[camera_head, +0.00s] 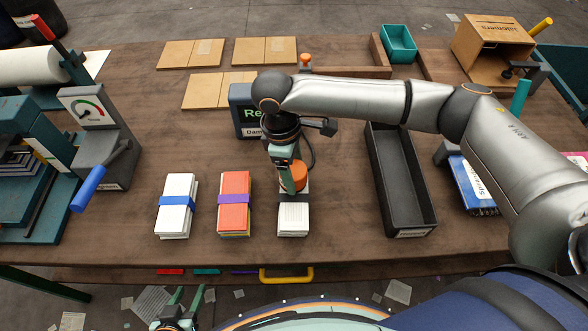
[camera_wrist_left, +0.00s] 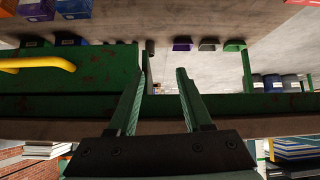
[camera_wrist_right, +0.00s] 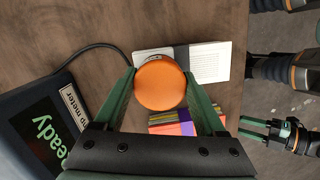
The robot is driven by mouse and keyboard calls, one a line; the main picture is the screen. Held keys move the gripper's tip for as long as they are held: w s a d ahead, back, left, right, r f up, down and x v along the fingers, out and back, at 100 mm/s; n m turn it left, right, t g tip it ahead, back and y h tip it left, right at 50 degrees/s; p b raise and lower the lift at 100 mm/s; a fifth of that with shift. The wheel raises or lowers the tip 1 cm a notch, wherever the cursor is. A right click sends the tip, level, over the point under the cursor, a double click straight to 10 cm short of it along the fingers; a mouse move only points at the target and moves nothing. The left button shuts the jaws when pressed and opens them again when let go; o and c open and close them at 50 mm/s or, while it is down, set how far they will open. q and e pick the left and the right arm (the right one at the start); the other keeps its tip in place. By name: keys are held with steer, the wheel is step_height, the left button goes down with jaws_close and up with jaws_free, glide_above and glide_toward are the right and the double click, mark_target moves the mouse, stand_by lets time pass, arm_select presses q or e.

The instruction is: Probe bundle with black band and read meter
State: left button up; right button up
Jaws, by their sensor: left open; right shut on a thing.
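The black-band bundle (camera_head: 293,219) is a white paper stack, rightmost of three bundles on the table. It also shows in the right wrist view (camera_wrist_right: 208,62). My right gripper (camera_head: 290,172) is shut on the orange round probe (camera_wrist_right: 160,82), directly above the bundle's far part. The probe covers part of the band, and I cannot tell whether it touches the paper. The damp meter (camera_head: 241,112) stands behind, partly hidden by my right arm; its screen (camera_wrist_right: 42,138) reads "Ready" in green. A black cable runs from it. My left gripper (camera_head: 189,293) is open and empty, off the table's front edge.
A blue-band bundle (camera_head: 176,208) and a purple-band bundle (camera_head: 234,205) lie to the left. A long dark tray (camera_head: 425,214) lies to the right. A gauge press with a blue handle (camera_head: 88,188) stands at far left. Cardboard pieces (camera_head: 190,53) lie at the back.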

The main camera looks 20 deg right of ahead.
steer(key=shift+s+f, duration=0.1)
steer(key=shift+f, duration=0.4)
stand_by(1.7)
step_height(320, 180, up, 3)
steer(key=p, duration=0.3)
steer(key=shift+r+p, duration=0.15)
steer(key=shift+p, duration=0.2)
steer(key=shift+r+p, duration=0.85)
steer(key=shift+r, duration=1.6)
